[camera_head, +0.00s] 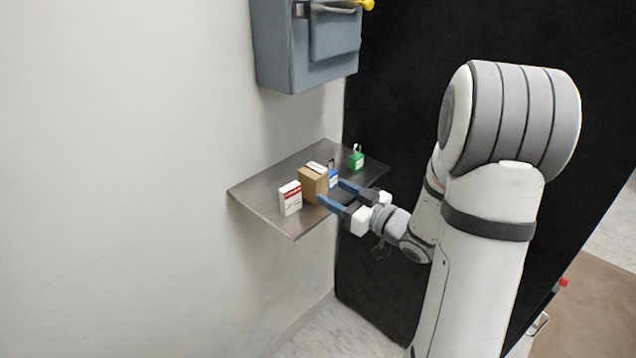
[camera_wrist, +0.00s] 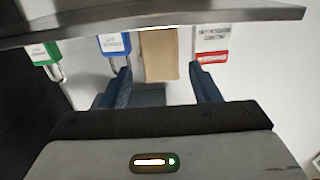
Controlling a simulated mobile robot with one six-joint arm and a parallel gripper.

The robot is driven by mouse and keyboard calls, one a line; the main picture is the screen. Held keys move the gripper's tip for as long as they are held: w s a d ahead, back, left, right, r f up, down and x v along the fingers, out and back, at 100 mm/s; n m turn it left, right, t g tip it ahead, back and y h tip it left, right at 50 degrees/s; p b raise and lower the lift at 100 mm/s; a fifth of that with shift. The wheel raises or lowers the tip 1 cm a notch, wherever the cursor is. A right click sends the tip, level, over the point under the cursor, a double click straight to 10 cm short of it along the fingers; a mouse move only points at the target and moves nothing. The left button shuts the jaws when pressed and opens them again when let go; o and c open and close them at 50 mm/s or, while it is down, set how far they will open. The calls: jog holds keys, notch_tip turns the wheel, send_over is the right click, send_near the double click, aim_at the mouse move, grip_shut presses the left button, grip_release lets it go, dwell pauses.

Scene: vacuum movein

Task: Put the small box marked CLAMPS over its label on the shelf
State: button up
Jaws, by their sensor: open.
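A small brown box (camera_head: 312,185) stands upright on the wall shelf (camera_head: 262,194). No CLAMPS marking is readable on it. My gripper (camera_head: 330,191) is open at the shelf's front side, its blue fingers pointing at the brown box. In the wrist view, which shows the shelf upside down, the brown box (camera_wrist: 158,56) lies between and just beyond the two fingertips (camera_wrist: 160,72). I see no contact, though the exact gap is hard to tell. A label on the shelf under the box cannot be made out.
A white and red box (camera_head: 290,198) stands close beside the brown box. Blue (camera_head: 333,181) and green (camera_head: 356,161) padlock-like items stand on its other side. A grey wall cabinet (camera_head: 305,48) hangs above.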

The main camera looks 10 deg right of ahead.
aim_at(323, 182)
jog(key=x, duration=0.3)
jog(key=r+p+x, duration=0.1)
jog(key=x, duration=0.1)
jog(key=shift+w+a, duration=0.45)
jog(key=shift+w, duration=0.2)
jog(key=c, duration=1)
